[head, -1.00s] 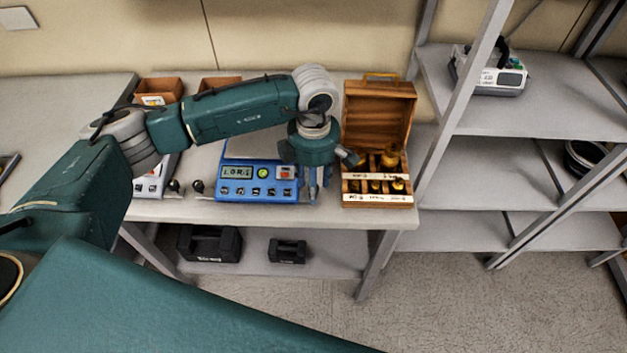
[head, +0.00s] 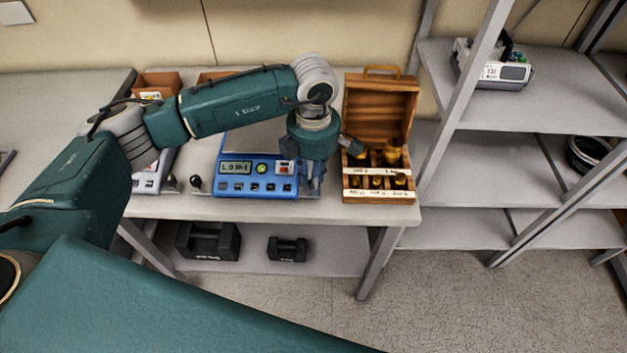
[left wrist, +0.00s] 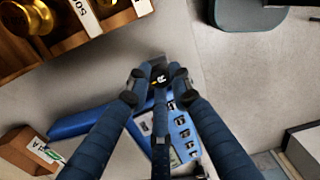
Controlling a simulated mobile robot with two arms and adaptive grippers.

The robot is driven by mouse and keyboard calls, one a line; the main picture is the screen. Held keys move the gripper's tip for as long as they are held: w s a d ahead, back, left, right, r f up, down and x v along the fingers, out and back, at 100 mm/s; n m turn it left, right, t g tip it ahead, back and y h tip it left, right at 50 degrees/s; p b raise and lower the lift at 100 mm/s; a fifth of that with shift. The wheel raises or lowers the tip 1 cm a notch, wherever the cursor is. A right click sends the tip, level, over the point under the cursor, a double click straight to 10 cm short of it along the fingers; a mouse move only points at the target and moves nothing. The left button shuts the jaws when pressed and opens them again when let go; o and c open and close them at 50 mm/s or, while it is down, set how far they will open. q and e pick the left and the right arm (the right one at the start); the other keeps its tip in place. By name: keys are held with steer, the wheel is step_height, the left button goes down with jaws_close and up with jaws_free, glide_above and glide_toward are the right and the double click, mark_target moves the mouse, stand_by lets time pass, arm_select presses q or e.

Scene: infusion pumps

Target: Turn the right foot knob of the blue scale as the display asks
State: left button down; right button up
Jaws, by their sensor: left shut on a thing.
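The blue scale (head: 257,187) stands on the table in the head view, with a small lit display (head: 236,168), a round green level and a row of buttons. The display's characters are too small to read surely. My left gripper (head: 311,184) points down at the scale's right front corner. In the left wrist view its fingers (left wrist: 158,78) are closed around the black right foot knob (left wrist: 159,75), which carries a light mark. The fingers hide most of the knob. The black left foot knob (head: 196,182) shows at the scale's other side. My right gripper is out of view.
An open wooden weight box (head: 378,197) with brass weights stands just right of my left gripper. Another scale (head: 147,182) stands to the left. Black weights (head: 208,241) lie on the lower shelf. A grey rack (head: 490,160) stands at the right.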

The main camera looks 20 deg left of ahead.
arm_select(q)
steer(key=n+b, duration=0.3)
steer(key=n, duration=0.1)
steer(key=shift+f, duration=0.1)
steer(key=shift+n+b, duration=0.75)
steer(key=shift+n, duration=0.55)
steer(key=c, duration=1.6)
jaws_free()
steer(key=shift+o, duration=0.2)
steer(key=shift+r, duration=0.25)
step_height(320, 180, up, 12)
steer(key=shift+f, duration=0.15)
